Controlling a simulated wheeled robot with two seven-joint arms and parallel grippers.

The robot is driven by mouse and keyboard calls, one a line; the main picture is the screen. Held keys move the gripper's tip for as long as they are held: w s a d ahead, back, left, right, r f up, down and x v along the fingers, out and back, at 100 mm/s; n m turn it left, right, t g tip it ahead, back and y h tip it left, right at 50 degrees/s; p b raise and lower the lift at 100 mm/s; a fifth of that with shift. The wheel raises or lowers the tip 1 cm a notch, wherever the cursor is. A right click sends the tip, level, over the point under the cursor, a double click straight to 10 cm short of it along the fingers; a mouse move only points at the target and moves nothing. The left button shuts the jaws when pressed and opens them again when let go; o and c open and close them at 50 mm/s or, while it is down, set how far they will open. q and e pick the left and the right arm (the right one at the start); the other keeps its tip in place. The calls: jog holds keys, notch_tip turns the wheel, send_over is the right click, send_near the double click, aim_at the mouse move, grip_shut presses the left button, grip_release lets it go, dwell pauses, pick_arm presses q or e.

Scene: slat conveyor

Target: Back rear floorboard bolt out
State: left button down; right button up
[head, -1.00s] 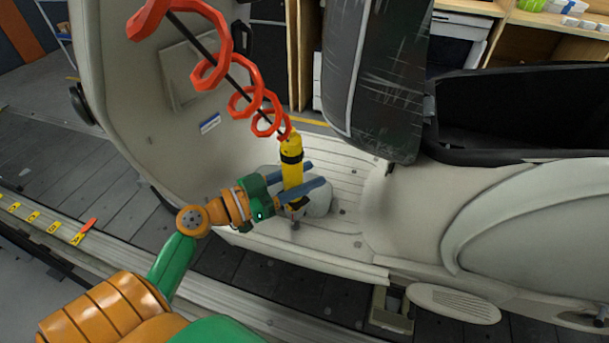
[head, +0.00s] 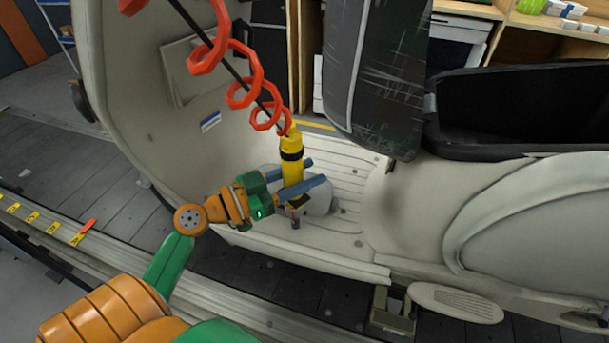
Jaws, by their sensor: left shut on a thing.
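A yellow power driver (head: 291,172) hangs from a red coiled cord. My left gripper (head: 298,187) is shut around its body and holds it nearly upright above the scooter's cream floorboard (head: 352,190). The driver's dark, thin tip points down close to the floorboard's near part; I cannot tell whether it touches a bolt. A small dark spot that looks like a bolt head (head: 358,243) shows to the right of the tip, and another (head: 342,211) lies farther back. My right gripper is not in view.
The scooter's front shield (head: 150,110) rises at the left, its seat unit (head: 520,110) at the right. The conveyor rail (head: 235,300) runs along the near side. Shelves stand behind.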

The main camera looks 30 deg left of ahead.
pick_arm(q)
jog(key=shift+s+d+f+b, duration=0.1)
jog(key=shift+s+b, duration=0.05)
jog(key=shift+b, duration=0.15)
dwell(0.4)
jog(key=shift+w+a+r, duration=0.25)
jog(key=shift+w+r, duration=0.1)
jog(key=shift+r, duration=0.4)
dwell(0.4)
jog(key=shift+w+p, duration=0.1)
jog(key=shift+p, duration=0.3)
jog(key=shift+b, duration=0.3)
